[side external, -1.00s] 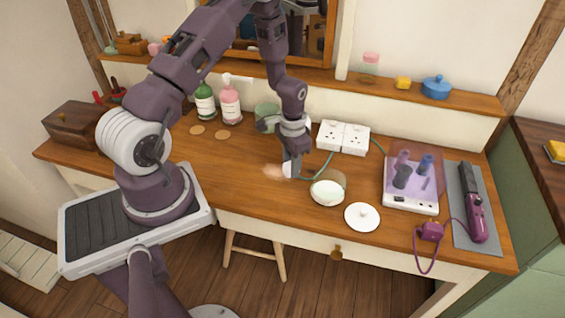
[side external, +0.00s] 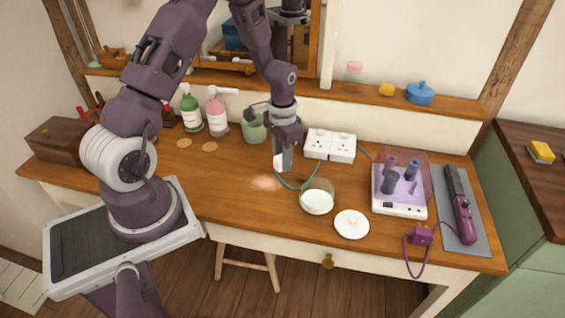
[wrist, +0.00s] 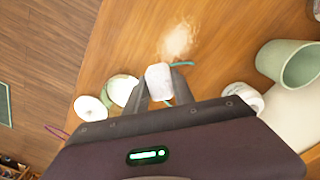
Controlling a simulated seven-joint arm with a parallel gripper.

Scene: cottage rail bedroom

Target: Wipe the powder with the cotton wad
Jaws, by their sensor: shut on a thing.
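The powder (side external: 266,182) is a pale smudge on the wooden tabletop, left of the glass jar. It also shows in the wrist view (wrist: 178,41) as a whitish patch beyond my fingertips. My gripper (side external: 283,164) is shut on the white cotton wad (side external: 279,161), holding it above the table. In the wrist view the cotton wad (wrist: 159,80) sits between the two fingers. The wad is apart from the powder, a little to its right and behind it in the side view.
A glass jar (side external: 317,198) with white contents and a white lid (side external: 351,224) stand right of the powder. A green cord (side external: 290,185) runs close by to the white sockets (side external: 331,146). A green cup (side external: 253,128) and bottles (side external: 217,112) stand behind. Table left of the powder is clear.

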